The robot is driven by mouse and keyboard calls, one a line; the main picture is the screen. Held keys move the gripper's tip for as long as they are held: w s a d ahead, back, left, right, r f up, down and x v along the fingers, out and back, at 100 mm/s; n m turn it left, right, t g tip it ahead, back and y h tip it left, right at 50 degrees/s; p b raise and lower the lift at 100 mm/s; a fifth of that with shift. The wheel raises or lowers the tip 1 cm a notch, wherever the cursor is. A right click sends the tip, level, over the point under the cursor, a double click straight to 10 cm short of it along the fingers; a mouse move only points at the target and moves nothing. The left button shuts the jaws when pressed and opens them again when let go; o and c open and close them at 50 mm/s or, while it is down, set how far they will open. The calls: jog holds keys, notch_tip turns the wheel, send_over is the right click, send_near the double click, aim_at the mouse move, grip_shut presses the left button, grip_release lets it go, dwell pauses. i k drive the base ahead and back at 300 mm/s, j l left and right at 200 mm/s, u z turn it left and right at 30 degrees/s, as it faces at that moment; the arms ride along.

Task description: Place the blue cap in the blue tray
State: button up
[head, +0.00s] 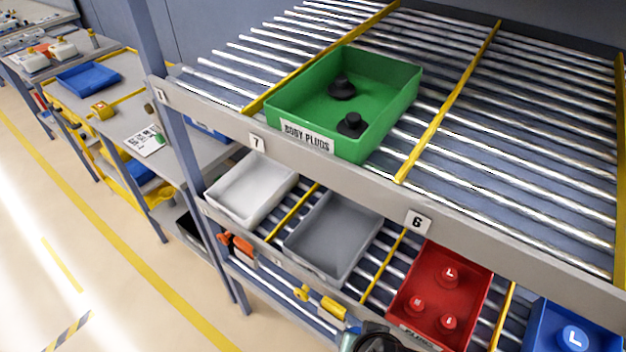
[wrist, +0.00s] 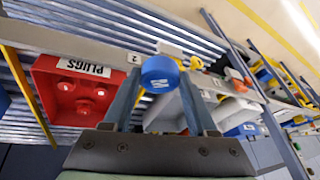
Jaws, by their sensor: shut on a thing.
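My gripper (wrist: 160,94) is shut on the blue cap (wrist: 160,73), which sits between the fingertips in the wrist view. The cap is round with a pale mark on its side, and it is held clear of the rack. In the head view only part of my arm's end shows at the bottom edge, and the held cap is hidden there. A blue tray (head: 88,78) lies on the far workbench at the upper left. Another blue bin (head: 540,325) is cut off at the lower right, with a blue piece (head: 574,338) in it.
A green bin (head: 390,125) with two black plugs stands on the upper rollers. Below are a white bin (head: 232,211), a grey bin (head: 315,262) and a red bin (head: 404,316) with red plugs. The rack post (head: 190,160) stands at left. Floor (head: 110,270) beyond it is clear.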

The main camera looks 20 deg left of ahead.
aim_at(83, 78)
jog(key=j+u, duration=0.15)
jog(key=u, duration=0.35)
jog(key=j+u, duration=0.2)
jog(key=u, duration=0.25)
jog(key=j+u, duration=0.2)
jog(key=u, duration=0.3)
jog(key=i+j+u, duration=0.2)
jog(key=u, duration=0.2)
jog(key=i+j+u, duration=0.2)
jog(key=u, duration=0.2)
jog(key=i+j+u, duration=0.15)
jog(key=u, duration=0.3)
jog(key=i+j+z, duration=0.15)
jog(key=i+z, duration=0.25)
jog(key=i, duration=1.05)
jog(key=i+z, duration=0.3)
jog(key=i, duration=0.4)
jog(key=i+j+z, duration=0.1)
jog(key=i+z, duration=0.25)
jog(key=i, duration=0.3)
jog(key=i+z, duration=0.3)
jog(key=i, duration=0.45)
jog(key=i+j+z, duration=0.25)
jog(key=i, duration=0.55)
jog(key=i+l+u, duration=0.3)
jog(key=i+l, duration=0.2)
jog(key=i+l+u, duration=0.3)
jog(key=i+l, duration=0.3)
